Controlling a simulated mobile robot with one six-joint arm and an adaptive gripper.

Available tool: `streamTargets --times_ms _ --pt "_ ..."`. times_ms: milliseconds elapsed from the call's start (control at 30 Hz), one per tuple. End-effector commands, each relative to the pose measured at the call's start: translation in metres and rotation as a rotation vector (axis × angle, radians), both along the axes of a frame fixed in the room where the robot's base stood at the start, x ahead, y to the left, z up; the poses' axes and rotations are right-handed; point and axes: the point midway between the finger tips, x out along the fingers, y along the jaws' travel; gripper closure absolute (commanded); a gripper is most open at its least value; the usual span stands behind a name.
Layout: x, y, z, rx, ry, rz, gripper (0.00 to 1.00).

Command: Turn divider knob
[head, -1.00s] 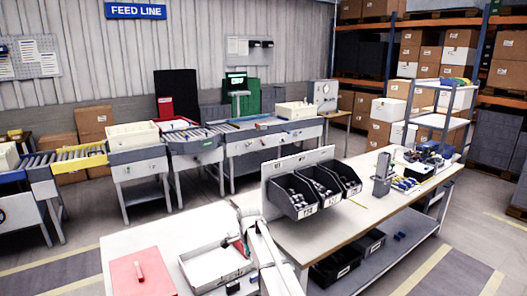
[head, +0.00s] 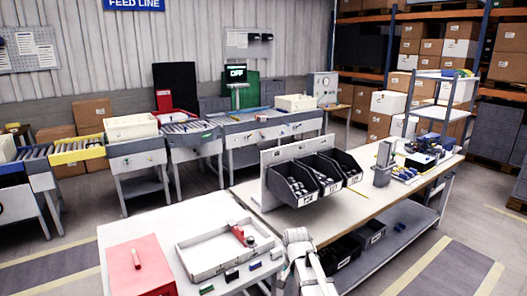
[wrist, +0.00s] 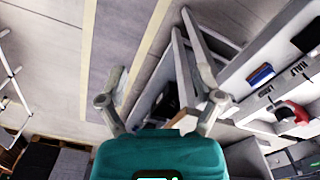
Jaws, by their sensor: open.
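I cannot tell for sure which part is the divider knob. Small dark knobs show on the front panels of the feed line, such as on the left conveyor unit (head: 138,163) and the longer unit (head: 270,134) in the head view. They are too small to read. My gripper (wrist: 158,65) is open and empty in the wrist view, its two fingers spread above the floor beside a bench. It is far from the feed line and touches nothing. In the head view only my white arm shows at the bottom, and my gripper cannot be made out.
A white tray (head: 187,262) with a red-and-white item (head: 241,235) lies on the near table, beside a red box (head: 136,262). Dark bins (head: 318,180) stand on the long bench. A screen (head: 236,72) reads OFF. Open floor lies between benches and feed line.

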Motion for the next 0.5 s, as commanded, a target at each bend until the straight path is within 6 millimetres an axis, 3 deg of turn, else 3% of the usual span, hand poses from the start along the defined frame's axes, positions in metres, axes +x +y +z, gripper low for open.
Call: streamTargets --times_ms 33,200,333,500 --pt "-0.022 -0.013 -0.008 0.0 0.0 0.051 0.16" --pt "-0.067 -0.043 -0.021 0.0 0.0 0.244 0.16" --pt "-0.094 -0.059 -0.028 0.0 0.0 0.367 0.16" --pt "-0.113 -0.071 -0.032 0.0 0.0 0.465 0.16"
